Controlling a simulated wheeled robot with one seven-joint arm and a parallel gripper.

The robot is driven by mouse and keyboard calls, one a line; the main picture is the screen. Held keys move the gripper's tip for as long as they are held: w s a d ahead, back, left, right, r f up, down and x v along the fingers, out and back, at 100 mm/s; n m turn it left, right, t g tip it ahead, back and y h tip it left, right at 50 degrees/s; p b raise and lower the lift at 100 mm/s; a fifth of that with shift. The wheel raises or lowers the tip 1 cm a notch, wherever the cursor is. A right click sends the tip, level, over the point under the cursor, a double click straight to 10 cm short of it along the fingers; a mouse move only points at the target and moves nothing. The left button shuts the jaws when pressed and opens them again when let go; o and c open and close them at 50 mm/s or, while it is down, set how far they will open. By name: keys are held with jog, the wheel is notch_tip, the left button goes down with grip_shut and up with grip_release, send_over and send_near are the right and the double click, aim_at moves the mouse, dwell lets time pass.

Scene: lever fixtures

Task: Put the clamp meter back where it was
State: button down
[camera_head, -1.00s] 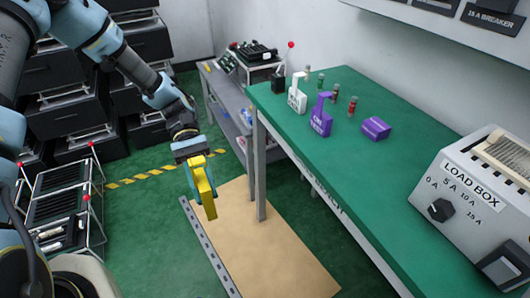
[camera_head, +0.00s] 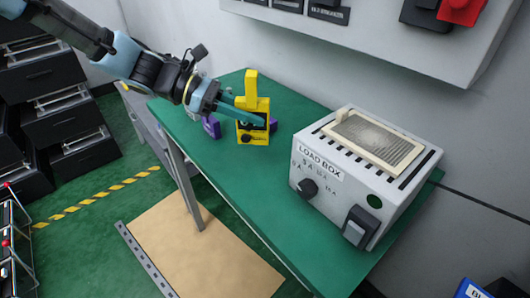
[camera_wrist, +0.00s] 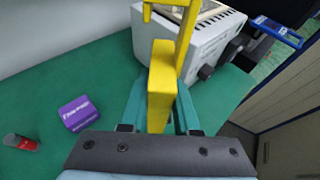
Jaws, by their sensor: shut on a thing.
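The yellow clamp meter (camera_head: 252,118) is upright over the green bench, left of the load box in the head view. My gripper (camera_head: 258,116) is shut on its body, with a teal finger across the meter's face. In the wrist view the meter (camera_wrist: 162,85) stands between my two teal fingers (camera_wrist: 160,105), its yellow jaw pointing up toward the load box. I cannot tell whether its base touches the bench top.
The grey load box (camera_head: 345,180) with knob and switch stands to the right on the green bench (camera_head: 240,185). A purple block (camera_wrist: 78,113) and a red cylinder (camera_wrist: 20,142) show in the wrist view. A wall panel (camera_head: 370,30) hangs above. Bench front is clear.

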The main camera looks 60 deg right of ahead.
aim_at(251, 142)
jog(key=shift+f+p, duration=0.8)
jog(key=shift+f, duration=3.1)
jog(key=c, duration=0.6)
grip_release()
jog(key=shift+c, duration=0.2)
jog(key=b+v, duration=0.3)
jog(key=v, duration=0.9)
jog(key=shift+b, duration=0.3)
jog(key=shift+a, duration=0.15)
